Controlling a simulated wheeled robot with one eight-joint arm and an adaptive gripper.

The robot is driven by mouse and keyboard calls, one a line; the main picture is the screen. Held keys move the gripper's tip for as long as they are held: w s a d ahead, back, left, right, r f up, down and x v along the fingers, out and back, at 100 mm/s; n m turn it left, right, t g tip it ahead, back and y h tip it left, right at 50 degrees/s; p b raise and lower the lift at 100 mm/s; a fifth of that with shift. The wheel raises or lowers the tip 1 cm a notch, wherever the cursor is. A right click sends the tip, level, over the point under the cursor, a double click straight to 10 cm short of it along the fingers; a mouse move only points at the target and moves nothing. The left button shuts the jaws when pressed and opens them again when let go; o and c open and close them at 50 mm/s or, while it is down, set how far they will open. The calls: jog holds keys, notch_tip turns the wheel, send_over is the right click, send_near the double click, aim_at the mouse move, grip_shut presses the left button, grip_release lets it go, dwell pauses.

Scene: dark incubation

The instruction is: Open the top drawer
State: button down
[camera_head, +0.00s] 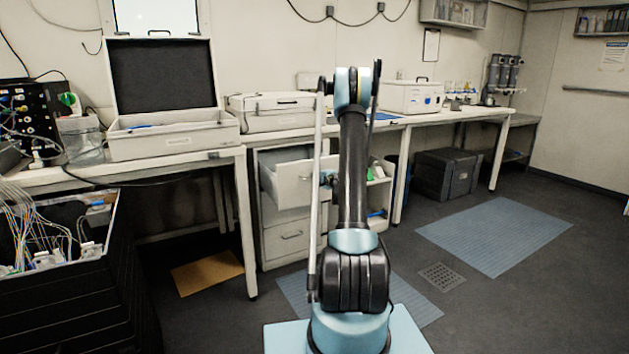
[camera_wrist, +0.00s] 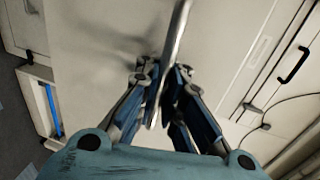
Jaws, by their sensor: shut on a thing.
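The white drawer cabinet (camera_head: 283,222) stands under the bench, left of my arm. Its top drawer (camera_head: 290,178) is pulled out, with part of its grey inside showing; the drawer below is closed. In the wrist view, the pale drawer front (camera_wrist: 95,45) fills the middle and the metal bar handle (camera_wrist: 176,42) runs between my fingers. My gripper (camera_wrist: 160,85) is shut on this handle. In the head view my gripper (camera_head: 328,178) is mostly hidden behind my arm at the drawer front.
An open shelf with blue items (camera_head: 377,212) is right of the drawers. The bench (camera_head: 185,162) holds an open case (camera_head: 165,147) and closed white boxes. A bench leg (camera_head: 246,225) stands left of the cabinet. A black crate (camera_head: 447,173) is farther right. Floor at right is clear.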

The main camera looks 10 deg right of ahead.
jog(key=shift+d, duration=0.2)
jog(key=c, duration=1.7)
grip_release()
jog(key=shift+a, duration=0.25)
jog(key=v, duration=1.2)
jog(key=shift+f, duration=0.1)
